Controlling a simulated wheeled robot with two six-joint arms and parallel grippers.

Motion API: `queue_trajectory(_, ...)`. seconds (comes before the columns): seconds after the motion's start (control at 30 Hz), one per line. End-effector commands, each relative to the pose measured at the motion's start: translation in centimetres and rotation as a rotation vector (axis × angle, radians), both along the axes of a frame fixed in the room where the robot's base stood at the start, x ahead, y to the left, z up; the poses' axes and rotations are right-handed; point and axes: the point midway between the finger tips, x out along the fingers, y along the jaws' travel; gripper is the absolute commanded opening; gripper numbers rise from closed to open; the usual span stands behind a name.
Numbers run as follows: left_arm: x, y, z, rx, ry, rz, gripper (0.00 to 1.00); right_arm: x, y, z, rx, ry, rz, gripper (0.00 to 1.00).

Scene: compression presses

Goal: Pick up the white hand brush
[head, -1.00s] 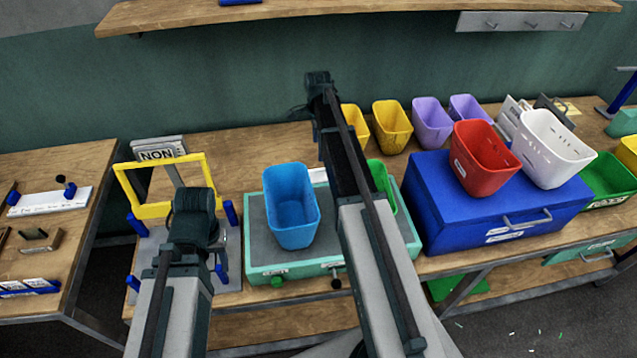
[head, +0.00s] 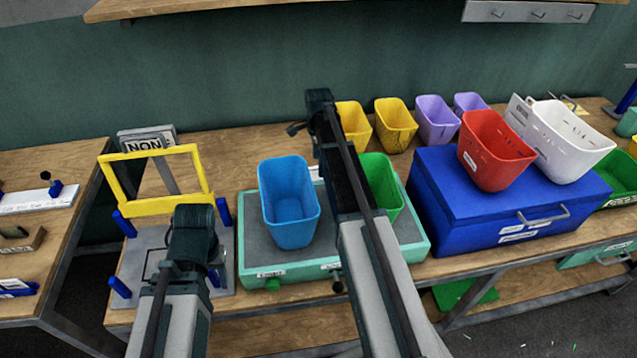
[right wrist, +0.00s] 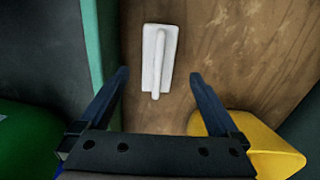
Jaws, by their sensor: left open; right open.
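The white hand brush (right wrist: 159,60) lies on the wooden bench top in the right wrist view, its narrow handle running lengthwise along its flat body. My right gripper (right wrist: 160,75) is open, with its two dark fingers spread either side of the brush's lower end in the picture; nothing is between them that I can see held. In the head view my right arm reaches to the back of the bench, and the brush is not visible there. My left gripper (head: 192,245) is open over the grey plate by the yellow frame; its fingers are mostly hidden.
A green case (head: 420,240) carries a blue bin (head: 289,205) and a green bin (head: 382,185). Its side (right wrist: 98,60) runs left of the brush. A yellow bin (right wrist: 262,140) is near the right finger. A blue box (head: 480,215) holds red and white bins.

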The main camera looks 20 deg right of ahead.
Motion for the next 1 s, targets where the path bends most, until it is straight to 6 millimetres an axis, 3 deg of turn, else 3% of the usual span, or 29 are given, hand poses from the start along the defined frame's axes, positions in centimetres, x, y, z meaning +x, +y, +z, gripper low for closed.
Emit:
queue_trajectory(0.17,0.0,0.0,-0.7,0.0,0.0,0.0,0.5,-0.1,-0.1,-0.7,0.0,0.0,0.0,0.97)
queue_trajectory(0.53,0.0,0.0,-5.0,0.0,0.0,0.0,0.5,-0.4,-0.3,-5.0,0.0,0.0,0.0,0.97)
queue_trajectory(0.83,0.0,0.0,-5.1,0.0,0.0,0.0,0.5,-0.4,-0.3,-5.1,0.0,0.0,0.0,0.97)
queue_trajectory(0.87,0.0,0.0,-5.1,0.0,0.0,0.0,0.5,-0.4,-0.3,-5.1,0.0,0.0,0.0,0.96)
queue_trajectory(1.0,0.0,0.0,-5.1,0.0,0.0,0.0,0.5,-0.4,-0.3,-5.1,0.0,0.0,0.0,0.7)
